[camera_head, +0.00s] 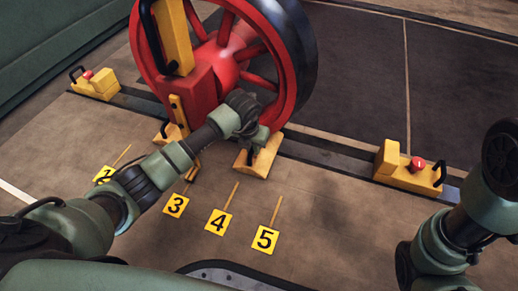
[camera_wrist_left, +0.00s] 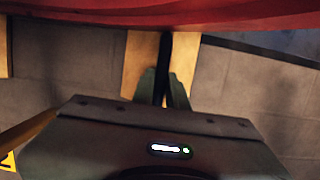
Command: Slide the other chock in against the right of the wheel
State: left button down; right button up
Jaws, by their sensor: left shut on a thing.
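The red wheel (camera_head: 222,55) with a dark rim stands upright on a dark rail at the top middle of the head view. A yellow wooden chock (camera_head: 263,160) with a dark handle sits at the wheel's lower right. My left gripper (camera_head: 252,143) is shut on this chock's handle; the wrist view shows the fingers (camera_wrist_left: 162,88) closed around the dark bar over the chock (camera_wrist_left: 139,60). Whether the chock touches the wheel is hidden. Another chock (camera_head: 168,134) sits at the wheel's lower left, partly behind my arm. My right gripper is out of view.
Yellow stops with red knobs stand on the rail at left (camera_head: 97,84) and right (camera_head: 410,168). Numbered yellow floor markers, such as marker 4 (camera_head: 218,221) and marker 5 (camera_head: 265,239), lie in front. The floor right of the held chock is clear.

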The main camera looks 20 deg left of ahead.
pick_arm(q)
jog(key=shift+a, duration=0.35)
jog(key=shift+p, duration=0.3)
dwell(0.5)
jog(key=c, duration=1.3)
grip_release()
jog(key=o, duration=0.6)
